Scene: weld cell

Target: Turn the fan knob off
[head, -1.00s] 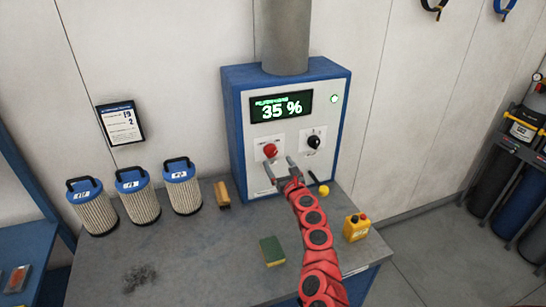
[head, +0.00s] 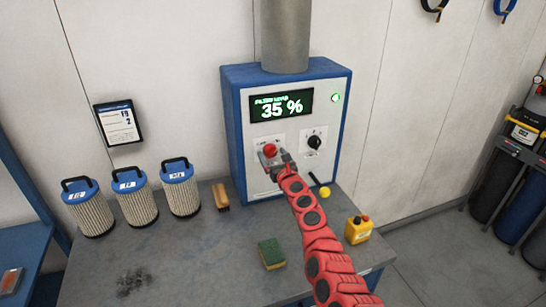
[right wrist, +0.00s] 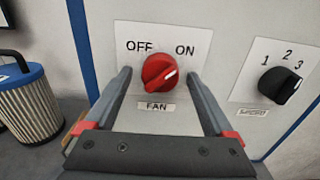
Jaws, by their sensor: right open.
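The red fan knob (head: 270,150) is on the front of the blue and white control box (head: 239,135). In the right wrist view the fan knob (right wrist: 159,73) sits on a white plate marked OFF and ON, with FAN below. Its white mark points to the upper right, toward ON. My right gripper (head: 279,157) is at the knob's lower right in the head view. In the right wrist view my right gripper (right wrist: 160,82) is open, with one finger on each side of the knob and gaps showing. My left gripper is not in view.
A black selector knob (head: 314,142) marked 1, 2, 3 is right of the fan knob. The display (head: 281,105) reads 35 %. Several filter cartridges (head: 138,205), a brush (head: 220,196), a sponge (head: 271,254) and a yellow button box (head: 358,229) stand on the bench.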

